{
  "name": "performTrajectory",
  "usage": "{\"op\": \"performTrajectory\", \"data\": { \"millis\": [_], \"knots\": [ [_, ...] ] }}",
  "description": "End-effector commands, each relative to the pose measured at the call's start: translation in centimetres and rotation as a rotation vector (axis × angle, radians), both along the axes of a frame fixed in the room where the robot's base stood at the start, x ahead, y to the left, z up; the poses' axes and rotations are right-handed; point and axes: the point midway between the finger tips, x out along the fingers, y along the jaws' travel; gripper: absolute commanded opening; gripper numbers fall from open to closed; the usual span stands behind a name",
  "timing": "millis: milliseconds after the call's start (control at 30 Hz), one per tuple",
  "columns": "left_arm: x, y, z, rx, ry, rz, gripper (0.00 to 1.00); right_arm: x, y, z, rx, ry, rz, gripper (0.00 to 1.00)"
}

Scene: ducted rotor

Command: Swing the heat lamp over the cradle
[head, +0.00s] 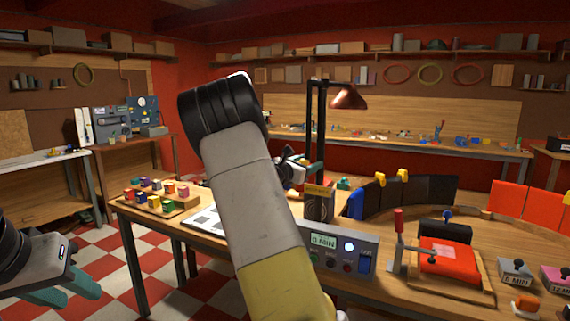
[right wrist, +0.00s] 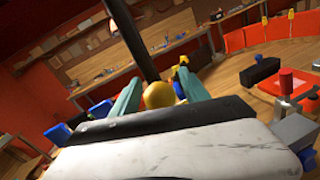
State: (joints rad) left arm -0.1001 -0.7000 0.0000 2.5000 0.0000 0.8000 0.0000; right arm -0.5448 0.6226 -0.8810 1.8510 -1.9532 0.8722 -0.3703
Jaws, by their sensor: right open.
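The post also shows in the right wrist view (right wrist: 131,40). My right gripper (right wrist: 160,92) is open, with a yellow ball-shaped knob (right wrist: 159,94) between its teal fingers; contact cannot be told. In the head view my right gripper (head: 312,168) is beside the post, partly hidden by my arm. A red block (head: 447,260) lies on a wooden base beside a red-handled clamp, possibly the cradle; the shade is not above it. My left gripper (head: 65,290) is low at the left edge, away from the bench.
A tray of coloured blocks (head: 157,194) is at the left. Black and red curved panels (head: 420,192) stand behind the red block.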

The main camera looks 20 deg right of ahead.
Motion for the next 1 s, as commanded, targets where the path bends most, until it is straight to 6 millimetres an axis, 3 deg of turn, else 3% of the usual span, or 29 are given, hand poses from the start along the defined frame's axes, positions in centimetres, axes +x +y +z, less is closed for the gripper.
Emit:
{"op": "performTrajectory", "data": {
  "millis": [33, 300, 1000],
  "knots": [
    [0.0, 0.0, 0.0, 0.0, 0.0, 0.0, 0.36, -0.01, 0.0, 0.0, 0.0, 0.0, 0.0, 0.51],
    [0.0, 0.0, 0.0, 0.0, 0.0, 0.0, 0.36, -0.04, 0.0, 0.0, 0.0, 0.0, -0.001, 0.0],
    [0.0, 0.0, 0.0, 0.0, 0.0, 0.0, 0.36, -0.19, -0.13, -0.02, 0.002, -0.001, -0.005, 0.0]
  ]
}}
